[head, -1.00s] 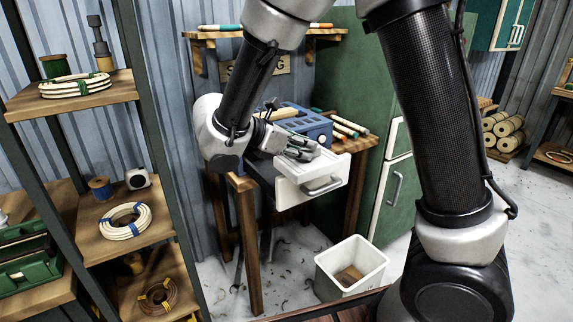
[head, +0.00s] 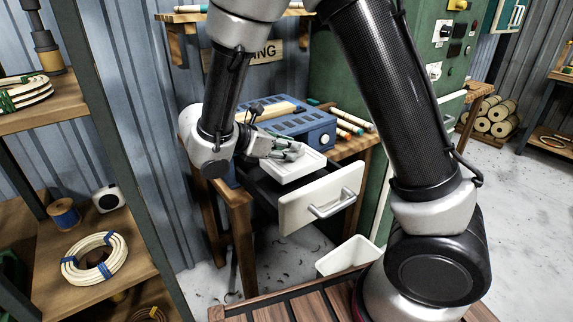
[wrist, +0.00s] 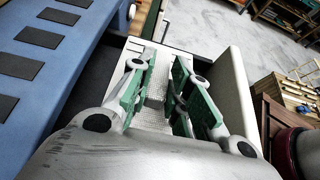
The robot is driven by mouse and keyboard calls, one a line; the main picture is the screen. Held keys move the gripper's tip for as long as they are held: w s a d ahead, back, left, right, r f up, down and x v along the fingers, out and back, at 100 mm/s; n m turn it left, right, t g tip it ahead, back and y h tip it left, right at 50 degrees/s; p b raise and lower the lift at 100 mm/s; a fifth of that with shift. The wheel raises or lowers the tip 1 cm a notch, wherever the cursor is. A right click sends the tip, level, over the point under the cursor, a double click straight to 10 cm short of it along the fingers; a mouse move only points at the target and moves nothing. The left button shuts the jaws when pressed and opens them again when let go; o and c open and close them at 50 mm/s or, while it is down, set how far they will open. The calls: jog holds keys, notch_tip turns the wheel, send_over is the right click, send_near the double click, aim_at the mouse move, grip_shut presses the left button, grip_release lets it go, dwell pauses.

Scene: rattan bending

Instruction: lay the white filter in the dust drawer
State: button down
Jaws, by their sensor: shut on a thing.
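The white filter (head: 306,166) is a flat, pale, rectangular piece over the open dust drawer (head: 320,200). In the head view I cannot tell whether it touches the drawer's bottom. My gripper (head: 292,152) is shut on the filter from above. In the wrist view, my gripper (wrist: 163,68) has its green-padded fingers on either side of a raised part of the filter (wrist: 155,118), whose surface is finely meshed. The drawer has a white front with a grey handle and a dark inside. Its front wall (wrist: 232,85) stands just right of the gripper in the wrist view.
The blue slotted machine (head: 305,124) stands on a wooden bench behind the drawer, close to the gripper. A white bin (head: 345,257) is on the floor below. Shelves with rattan coils (head: 95,258) stand at left, and a green cabinet (head: 335,70) behind.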

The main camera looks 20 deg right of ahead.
aim_at(282, 162)
jog(key=shift+f, duration=2.2)
jog(key=c, duration=1.3)
grip_release()
jog(key=shift+f, duration=0.1)
